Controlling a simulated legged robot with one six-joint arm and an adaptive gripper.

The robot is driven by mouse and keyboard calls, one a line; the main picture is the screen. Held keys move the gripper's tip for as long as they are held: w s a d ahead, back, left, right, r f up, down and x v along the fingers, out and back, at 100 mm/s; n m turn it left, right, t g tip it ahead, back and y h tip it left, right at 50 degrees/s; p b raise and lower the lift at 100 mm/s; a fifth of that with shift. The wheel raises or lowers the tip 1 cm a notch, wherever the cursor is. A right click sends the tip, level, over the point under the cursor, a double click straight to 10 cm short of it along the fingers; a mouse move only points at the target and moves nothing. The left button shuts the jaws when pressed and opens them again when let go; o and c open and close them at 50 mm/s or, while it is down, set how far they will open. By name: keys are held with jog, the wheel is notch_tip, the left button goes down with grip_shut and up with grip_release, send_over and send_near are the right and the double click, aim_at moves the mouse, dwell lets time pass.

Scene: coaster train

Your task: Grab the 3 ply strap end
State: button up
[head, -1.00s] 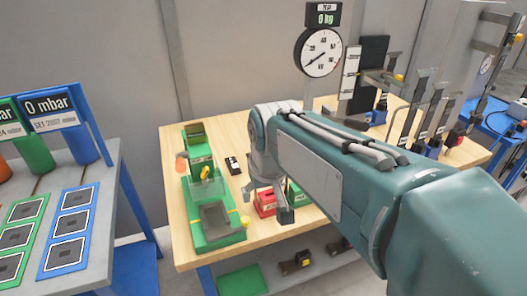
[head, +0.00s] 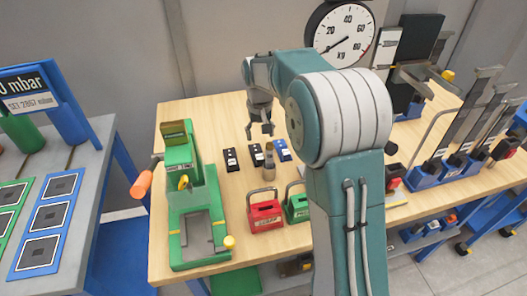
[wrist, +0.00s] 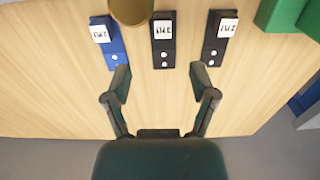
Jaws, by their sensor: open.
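Three small strap ends with white labels lie in a row on the wooden table. In the head view they are a left black one (head: 231,160), a middle black one (head: 256,157) and a blue one (head: 283,151). The wrist view shows the blue one (wrist: 117,54) at left, the middle black one (wrist: 164,54) and the other black one (wrist: 210,52) at right. My gripper (head: 262,131) is open and empty above the table's back part. In the wrist view its fingertips (wrist: 160,75) straddle the middle black strap end's line.
A brass-brown cylinder (head: 269,168) stands close by the middle strap end. A green machine (head: 195,205) stands at left. A red block (head: 265,213) and a green block (head: 297,205) with handles stand in front. A dial gauge (head: 341,36) is behind.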

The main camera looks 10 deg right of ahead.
aim_at(261, 157)
jog(key=f, duration=0.1)
jog(key=a+f, duration=0.1)
jog(key=f, duration=0.1)
jog(key=shift+s+a, duration=0.1)
jog(key=shift+a, duration=0.1)
jog(key=f, duration=0.1)
jog(key=d+f, duration=0.2)
jog(key=shift+f, duration=0.35)
jog(key=f, duration=0.1)
jog(key=a+f, duration=0.1)
jog(key=f, duration=0.1)
jog(key=shift+a+f, duration=0.35)
jog(key=shift+d+r, duration=0.1)
jog(key=shift+d, duration=0.45)
grip_shut()
